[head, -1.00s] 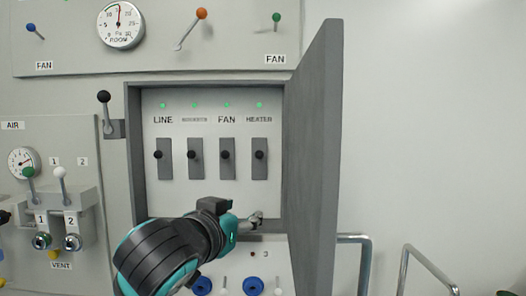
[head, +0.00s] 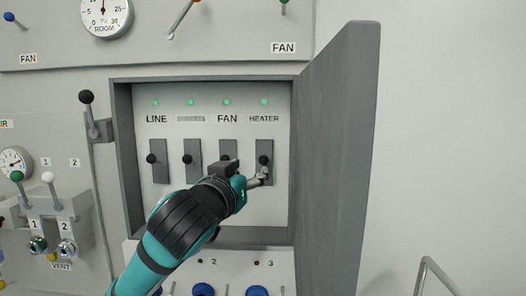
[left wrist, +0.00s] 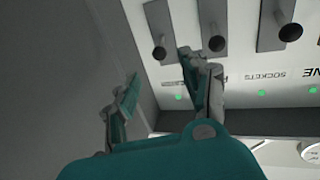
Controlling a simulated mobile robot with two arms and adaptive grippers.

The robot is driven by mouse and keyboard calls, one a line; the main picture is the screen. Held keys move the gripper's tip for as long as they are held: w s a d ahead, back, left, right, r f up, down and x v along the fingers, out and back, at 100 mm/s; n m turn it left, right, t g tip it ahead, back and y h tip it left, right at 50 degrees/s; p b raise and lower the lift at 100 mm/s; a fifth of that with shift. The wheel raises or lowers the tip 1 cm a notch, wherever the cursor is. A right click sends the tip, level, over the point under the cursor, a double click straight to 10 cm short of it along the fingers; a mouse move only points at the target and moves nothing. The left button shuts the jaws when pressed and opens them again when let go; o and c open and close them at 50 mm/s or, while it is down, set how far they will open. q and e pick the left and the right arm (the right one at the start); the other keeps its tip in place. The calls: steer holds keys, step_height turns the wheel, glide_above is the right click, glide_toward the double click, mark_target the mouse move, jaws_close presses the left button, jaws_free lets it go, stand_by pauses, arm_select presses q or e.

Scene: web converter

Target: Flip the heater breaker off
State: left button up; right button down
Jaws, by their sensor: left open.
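The heater breaker (head: 264,160) is a black knob on a grey plate, rightmost in the open breaker box, under the HEATER label. Its knob stands level with the others, and the green light (head: 264,102) above it is lit. My left gripper (head: 262,175) is at the lower part of this plate, just below the knob. In the left wrist view, the gripper (left wrist: 165,88) has its two fingers apart with nothing between them. The heater knob (left wrist: 158,52) shows beyond the fingertips there; I cannot tell whether a finger touches it. My right gripper is not in view.
The fan breaker (head: 227,160) is close to the left, partly hidden by my wrist. The sockets breaker (head: 188,159) and line breaker (head: 151,159) are farther left. The open box door (head: 340,170) stands as a wall on the right. Blue knobs (head: 257,291) sit below.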

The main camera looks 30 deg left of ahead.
mark_target(262, 160)
arm_select(q)
steer(key=p+x, duration=0.1)
steer(key=x, duration=0.2)
steer(key=p+x, duration=0.1)
steer(key=x, duration=0.1)
steer(key=shift+w+r, duration=0.25)
steer(key=shift+w, duration=0.15)
steer(key=p+x, duration=0.1)
steer(key=x, duration=0.2)
steer(key=shift+w+a+f, duration=0.15)
steer(key=shift+w, duration=0.15)
steer(key=shift+w+a+f+p, duration=0.1)
steer(key=shift+w+a+p, duration=0.05)
steer(key=shift+w+p, duration=0.2)
steer(key=shift+c, duration=1)
steer(key=shift+w, duration=0.1)
jaws_close()
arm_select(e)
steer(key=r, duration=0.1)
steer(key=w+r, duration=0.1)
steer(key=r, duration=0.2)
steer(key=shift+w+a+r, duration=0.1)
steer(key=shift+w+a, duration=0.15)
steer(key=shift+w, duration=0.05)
